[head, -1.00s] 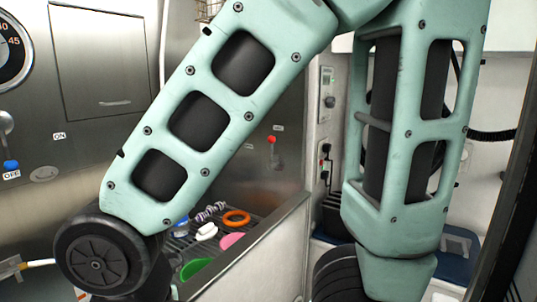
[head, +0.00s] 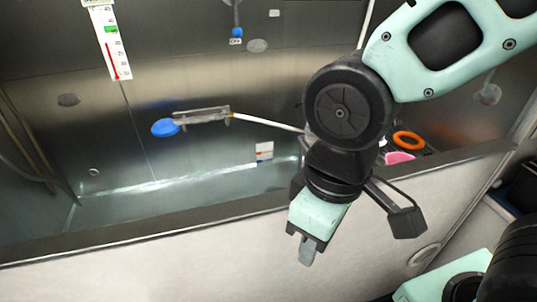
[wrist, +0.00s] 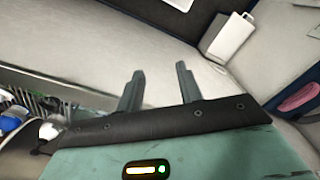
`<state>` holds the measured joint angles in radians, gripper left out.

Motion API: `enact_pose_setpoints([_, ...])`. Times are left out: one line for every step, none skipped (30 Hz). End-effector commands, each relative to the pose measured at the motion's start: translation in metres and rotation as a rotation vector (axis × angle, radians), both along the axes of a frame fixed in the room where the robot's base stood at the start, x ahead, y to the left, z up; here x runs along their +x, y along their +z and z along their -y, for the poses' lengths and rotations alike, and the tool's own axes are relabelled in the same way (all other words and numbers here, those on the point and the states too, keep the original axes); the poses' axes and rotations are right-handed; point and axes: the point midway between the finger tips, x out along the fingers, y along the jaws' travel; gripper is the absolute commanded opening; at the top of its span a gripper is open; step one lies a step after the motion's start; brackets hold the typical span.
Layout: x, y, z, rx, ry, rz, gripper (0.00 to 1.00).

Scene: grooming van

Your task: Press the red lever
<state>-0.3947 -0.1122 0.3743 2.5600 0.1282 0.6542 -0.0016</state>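The red lever does not show in either view now; a second ago it stood on the steel back wall, right of my arm, in the head view. A blue-tipped lever (head: 236,32) with an OFF label is on the steel wall at the top. My gripper (head: 306,256) points down in front of the tub's front wall, apart from the levers. In the wrist view my gripper (wrist: 159,82) has its two fingers apart with nothing between them.
The steel tub's rim (head: 150,233) crosses below the wall. A blue shower head (head: 165,128) with a white hose hangs inside. A thermometer (head: 112,45) is at upper left. An orange ring (head: 408,140) and a pink item (head: 398,157) lie behind my arm.

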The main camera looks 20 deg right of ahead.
Motion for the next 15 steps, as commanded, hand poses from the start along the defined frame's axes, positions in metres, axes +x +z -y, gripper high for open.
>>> enact_pose_setpoints([0.0000,0.0000,0.0000,0.000,0.000,0.000,0.36])
enact_pose_setpoints([0.0000,0.0000,0.0000,0.000,0.000,0.000,0.36])
enact_pose_setpoints([0.0000,0.0000,0.0000,0.000,0.000,0.000,0.36])
enact_pose_setpoints([0.0000,0.0000,0.0000,0.000,0.000,0.000,0.36])
enact_pose_setpoints([0.0000,0.0000,0.0000,0.000,0.000,0.000,0.34])
enact_pose_setpoints([0.0000,0.0000,0.0000,0.000,0.000,0.000,0.22])
enact_pose_setpoints([0.0000,0.0000,0.0000,0.000,0.000,0.000,0.14])
enact_pose_setpoints([0.0000,0.0000,0.0000,0.000,0.000,0.000,0.06])
enact_pose_setpoints([0.0000,0.0000,0.0000,0.000,0.000,0.000,0.00])
enact_pose_setpoints([0.0000,0.0000,0.0000,0.000,0.000,0.000,0.00])
enact_pose_setpoints([0.0000,0.0000,0.0000,0.000,0.000,0.000,0.00])
enact_pose_setpoints([0.0000,0.0000,0.0000,0.000,0.000,0.000,0.00])
enact_pose_setpoints([0.0000,0.0000,0.0000,0.000,0.000,0.000,0.00])
enact_pose_setpoints([0.0000,0.0000,0.0000,0.000,0.000,0.000,0.00])
enact_pose_setpoints([0.0004,0.0000,0.0002,0.001,-0.002,0.001,0.00])
